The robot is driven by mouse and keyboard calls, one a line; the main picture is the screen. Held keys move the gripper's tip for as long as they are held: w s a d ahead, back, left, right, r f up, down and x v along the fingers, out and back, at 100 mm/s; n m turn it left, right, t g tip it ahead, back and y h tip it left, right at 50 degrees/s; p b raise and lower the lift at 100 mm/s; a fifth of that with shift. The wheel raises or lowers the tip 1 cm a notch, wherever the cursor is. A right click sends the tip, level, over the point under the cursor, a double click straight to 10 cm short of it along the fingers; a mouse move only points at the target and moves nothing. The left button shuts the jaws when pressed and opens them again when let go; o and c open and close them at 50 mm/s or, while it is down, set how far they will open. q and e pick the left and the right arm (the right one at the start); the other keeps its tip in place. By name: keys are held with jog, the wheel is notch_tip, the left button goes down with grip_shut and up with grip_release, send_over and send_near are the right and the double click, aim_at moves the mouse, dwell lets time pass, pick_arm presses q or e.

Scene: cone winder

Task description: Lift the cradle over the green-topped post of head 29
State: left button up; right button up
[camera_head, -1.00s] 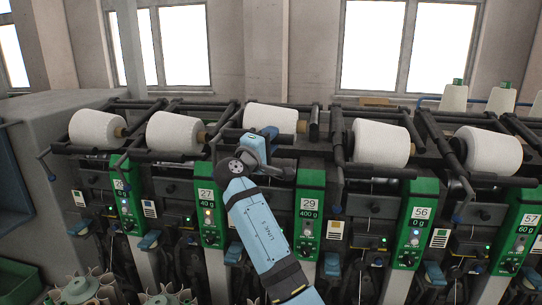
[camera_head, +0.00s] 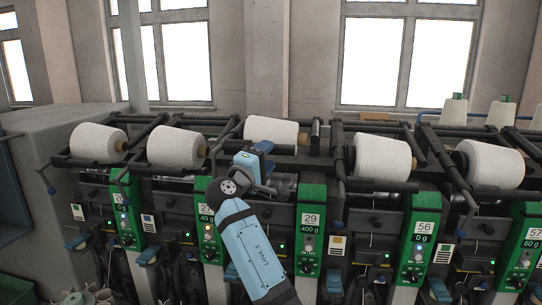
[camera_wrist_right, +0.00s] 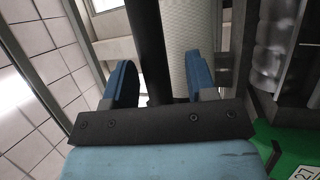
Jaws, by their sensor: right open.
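The green post of head 29 (camera_head: 311,232) stands right of my arm, its panel reading 29 and 400 g. A white yarn cone (camera_head: 272,130) sits above and left of it, with dark cradle bars around it. My right gripper (camera_head: 262,150) is just below this cone, partly hidden by its own wrist. In the right wrist view, its two blue fingers (camera_wrist_right: 160,84) are apart. A dark cradle bar (camera_wrist_right: 150,45) runs up between them, with the white cone beside it at right. Whether the fingers touch the bar is unclear. My left gripper is not in view.
Post 27 (camera_head: 209,222) is partly behind my right arm. Post 56 (camera_head: 418,235) stands to the right, with another cone (camera_head: 383,158) above it. More cones and dark bars line the row on both sides. Open space lies above the cones, before the windows.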

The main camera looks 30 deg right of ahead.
jog(key=b+v, duration=0.2)
jog(key=v, duration=0.9)
jog(key=shift+b, duration=0.4)
jog(key=shift+a, duration=0.1)
dwell(0.3)
